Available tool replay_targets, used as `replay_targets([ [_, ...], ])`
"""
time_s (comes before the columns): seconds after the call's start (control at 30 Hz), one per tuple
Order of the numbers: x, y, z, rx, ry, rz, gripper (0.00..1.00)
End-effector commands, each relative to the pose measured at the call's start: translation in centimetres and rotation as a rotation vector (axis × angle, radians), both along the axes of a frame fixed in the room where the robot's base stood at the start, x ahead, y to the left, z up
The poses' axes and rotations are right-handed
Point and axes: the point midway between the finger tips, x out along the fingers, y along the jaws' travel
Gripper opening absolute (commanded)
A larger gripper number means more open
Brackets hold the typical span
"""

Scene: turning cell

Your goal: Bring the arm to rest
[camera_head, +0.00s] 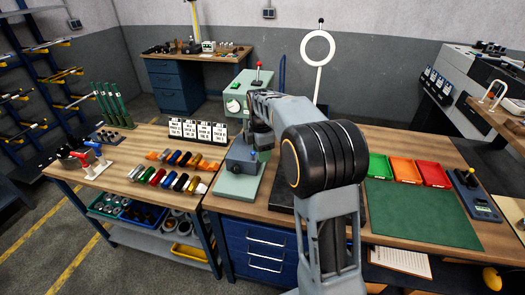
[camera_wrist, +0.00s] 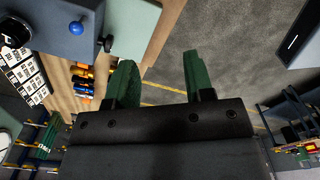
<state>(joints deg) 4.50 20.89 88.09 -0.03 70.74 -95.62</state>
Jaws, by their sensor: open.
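My arm rises at the bottom centre of the head view, bends at a thick black joint and reaches back over the bench. Its far end hangs near the blue-grey block fixture (camera_head: 241,159); my gripper's fingers cannot be made out there. In the wrist view my gripper (camera_wrist: 157,68) shows two green fingers spread wide apart with nothing between them. Beyond them is the bench edge and grey floor. The blue-grey fixture with its blue knob (camera_wrist: 76,28) shows at the upper left of the wrist view, apart from the fingers.
A grey-green control box (camera_head: 237,97) and a row of white cards (camera_head: 198,132) stand behind. Several coloured cylinders (camera_head: 181,181) lie on the left bench. Green, orange and red trays (camera_head: 406,170) and a green mat (camera_head: 421,213) are on the right. A white ring stand (camera_head: 318,50) rises behind.

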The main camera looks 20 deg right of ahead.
Motion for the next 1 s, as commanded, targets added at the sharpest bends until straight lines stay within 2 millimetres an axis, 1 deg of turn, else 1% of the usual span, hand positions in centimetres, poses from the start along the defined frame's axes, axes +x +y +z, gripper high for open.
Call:
replay_targets([
  [0.17,0.0,0.0,0.0,0.0,0.0,-0.001,0.48],
  [0.27,0.0,-0.1,0.0,0.0,-0.001,-0.037,0.48],
  [0.37,0.3,-0.2,0.0,0.001,-0.015,-0.156,0.48],
  [0.4,0.2,-0.2,-0.3,0.001,-0.018,-0.23,0.48],
  [0.47,-0.3,-0.2,-1.5,0.003,-0.004,-0.364,0.48],
  [0.5,-1.0,-0.2,-2.2,0.002,0.004,-0.466,0.48],
  [0.53,-1.6,-0.1,-2.5,0.003,0.003,-0.546,0.48],
  [0.57,-2.3,0.0,-2.6,0.003,0.0,-0.63,0.48],
  [0.6,-3.4,0.2,-2.7,0.007,-0.009,-0.742,0.48],
  [0.67,-5.5,0.6,-2.7,0.017,-0.029,-0.912,0.48],
  [0.7,-7.0,0.9,-2.5,0.028,-0.047,-1.028,0.48],
  [0.77,-9.6,1.3,-2.3,0.053,-0.078,-1.198,0.48],
  [0.8,-11.3,1.6,-2.2,0.073,-0.098,-1.294,0.48],
  [0.9,-15.2,2.3,-2.3,0.13,-0.145,-1.48,0.48],
  [1.0,-18.4,2.8,-2.5,0.188,-0.186,-1.587,0.48],
])
